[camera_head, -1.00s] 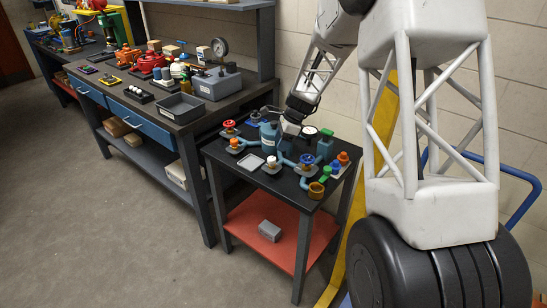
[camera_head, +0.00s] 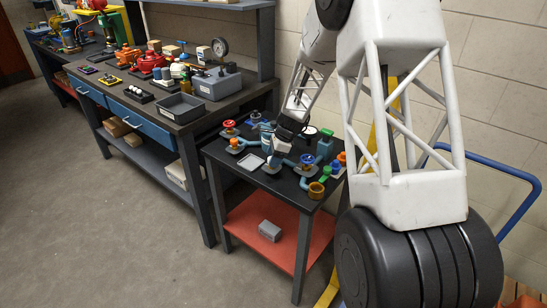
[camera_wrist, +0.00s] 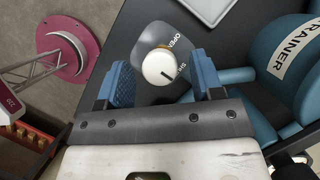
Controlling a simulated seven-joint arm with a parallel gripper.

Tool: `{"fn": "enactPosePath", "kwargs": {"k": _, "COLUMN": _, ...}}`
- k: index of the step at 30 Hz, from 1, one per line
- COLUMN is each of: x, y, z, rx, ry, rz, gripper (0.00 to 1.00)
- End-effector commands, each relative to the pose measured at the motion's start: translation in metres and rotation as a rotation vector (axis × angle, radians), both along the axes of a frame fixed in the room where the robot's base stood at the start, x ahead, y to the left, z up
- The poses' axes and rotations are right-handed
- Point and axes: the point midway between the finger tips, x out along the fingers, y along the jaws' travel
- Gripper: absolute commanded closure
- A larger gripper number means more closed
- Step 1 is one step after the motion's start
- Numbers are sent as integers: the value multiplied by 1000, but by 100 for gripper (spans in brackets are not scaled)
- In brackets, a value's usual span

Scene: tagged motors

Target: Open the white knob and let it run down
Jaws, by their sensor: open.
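The white knob (camera_wrist: 159,67) is round, with a short dark line on its top. It sits on a grey plate (camera_wrist: 150,38) lettered OPEN and what looks like SHUT. My gripper (camera_wrist: 163,72) is open in the wrist view, one blue finger on each side of the knob; a gap shows on the right, and contact on the left is unclear. The blue strainer body (camera_wrist: 275,70) with a white label lies right of the knob. In the head view my gripper (camera_head: 277,152) is low over the small black-topped table (camera_head: 240,185) and hides the knob.
A red knob (camera_head: 229,125), an orange knob (camera_head: 234,142), a blue knob (camera_head: 307,159) and a brass-coloured cup (camera_head: 316,190) stand close around on the table. A shallow grey tray (camera_head: 251,161) lies left of my gripper. A workbench (camera_head: 150,120) stands further left.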

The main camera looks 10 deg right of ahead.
Motion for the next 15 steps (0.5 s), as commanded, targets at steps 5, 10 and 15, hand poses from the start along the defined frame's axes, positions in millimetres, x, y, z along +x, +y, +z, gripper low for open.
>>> {"fn": "enactPosePath", "kwargs": {"k": 5, "x": 0, "y": 0, "z": 0, "rx": 0, "ry": 0, "rz": 0, "gripper": 39}}
{"fn": "enactPosePath", "kwargs": {"k": 10, "x": 0, "y": 0, "z": 0, "rx": 0, "ry": 0, "rz": 0, "gripper": 65}}
{"fn": "enactPosePath", "kwargs": {"k": 15, "x": 0, "y": 0, "z": 0, "rx": 0, "ry": 0, "rz": 0, "gripper": 88}}
